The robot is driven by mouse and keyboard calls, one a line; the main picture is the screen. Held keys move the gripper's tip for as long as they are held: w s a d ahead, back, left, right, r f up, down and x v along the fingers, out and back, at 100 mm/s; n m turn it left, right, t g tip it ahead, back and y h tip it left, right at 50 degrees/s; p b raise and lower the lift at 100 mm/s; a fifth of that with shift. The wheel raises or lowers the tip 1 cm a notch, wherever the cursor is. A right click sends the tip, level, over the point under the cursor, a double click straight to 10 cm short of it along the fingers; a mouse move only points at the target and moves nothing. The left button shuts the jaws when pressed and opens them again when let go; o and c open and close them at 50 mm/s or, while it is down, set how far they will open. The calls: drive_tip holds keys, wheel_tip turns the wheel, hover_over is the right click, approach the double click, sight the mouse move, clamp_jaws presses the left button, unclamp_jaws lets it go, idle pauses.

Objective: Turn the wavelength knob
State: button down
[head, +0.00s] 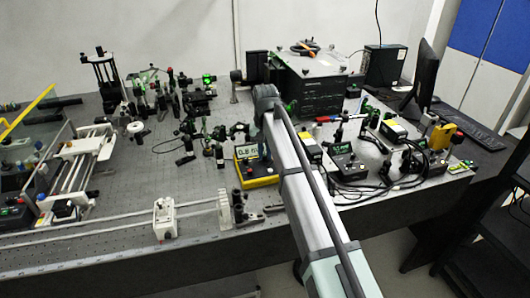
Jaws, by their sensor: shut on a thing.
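A small yellow-based instrument (260,181) with a lit green display stands on the bench, left of my arm. The display reads about 0.8, and its right end is covered. My gripper (263,152) points down at the right part of this instrument, partly behind my arm. It is shut on what seems to be the wavelength knob. The knob and the fingertips are too small and covered to make out clearly.
A large black box (318,97) stands behind my arm. Several small instruments and black cables crowd the right, near a monitor (425,75). Optics mounts stand at left; a white block (165,218) sits on rails in front. Perforated bench (200,190) is bare left of the yellow-based instrument.

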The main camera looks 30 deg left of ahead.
sight(265, 155)
drive_tip(key=n, duration=0.5)
drive_tip(key=shift+n, duration=0.3)
drive_tip(key=n, duration=0.5)
drive_tip(key=shift+n, duration=0.4)
drive_tip(key=c, duration=1)
unclamp_jaws()
drive_tip(key=shift+c, duration=0.2)
wheel_tip(265, 155, up, 14)
drive_tip(key=shift+f, duration=0.1)
